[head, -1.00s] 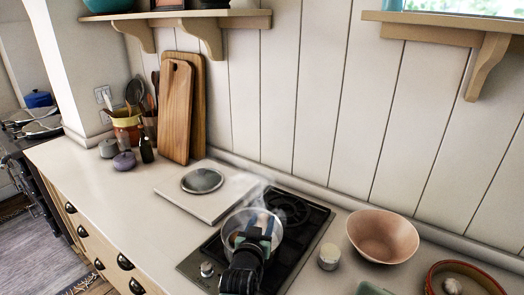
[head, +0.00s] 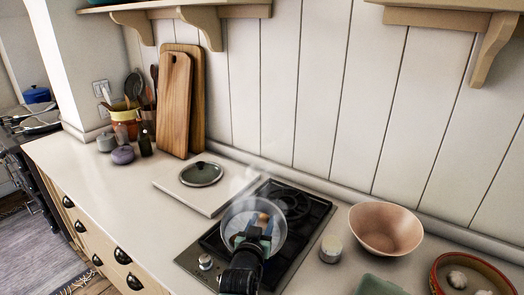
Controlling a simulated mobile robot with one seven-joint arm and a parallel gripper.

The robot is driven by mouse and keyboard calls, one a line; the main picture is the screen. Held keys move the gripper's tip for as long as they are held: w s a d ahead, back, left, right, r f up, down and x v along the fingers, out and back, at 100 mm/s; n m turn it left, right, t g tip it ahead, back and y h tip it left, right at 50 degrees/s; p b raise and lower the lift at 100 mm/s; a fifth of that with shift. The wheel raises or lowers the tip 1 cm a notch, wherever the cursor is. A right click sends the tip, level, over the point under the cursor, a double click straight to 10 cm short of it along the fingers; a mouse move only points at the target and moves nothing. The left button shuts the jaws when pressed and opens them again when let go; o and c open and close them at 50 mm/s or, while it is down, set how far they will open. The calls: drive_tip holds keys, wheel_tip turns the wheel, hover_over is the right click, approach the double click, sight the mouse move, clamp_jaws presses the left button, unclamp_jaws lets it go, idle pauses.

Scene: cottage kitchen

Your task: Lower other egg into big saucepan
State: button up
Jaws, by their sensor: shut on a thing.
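The big saucepan (head: 228,219) stands on the black hob, with steam rising from it. A brown egg (head: 263,217) shows inside the pan's outline, just beyond my fingertips. I cannot tell whether it is the held egg or one lying in the pan. My gripper (head: 254,232) is over the pan's opening, pointing down into it. It is shut on an egg, which the fingers and wrist largely hide. How far the held egg is above the pan's bottom cannot be told.
A glass lid (head: 201,174) lies on a pale board (head: 222,207) left of the hob (head: 298,234). A small jar (head: 331,249) and a pink bowl (head: 385,230) stand to the right. A red-brown dish (head: 437,268) holds pale bulbs.

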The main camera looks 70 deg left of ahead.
idle(0.3)
drive_tip(key=o, duration=1.1)
drive_tip(key=shift+c, duration=0.2)
drive_tip(key=shift+s+d, duration=0.3)
drive_tip(key=shift+d, duration=0.2)
drive_tip(key=b+v, duration=0.1)
drive_tip(key=v, duration=1)
drive_tip(key=shift+s+d+r, duration=0.25)
drive_tip(key=shift+d, duration=0.05)
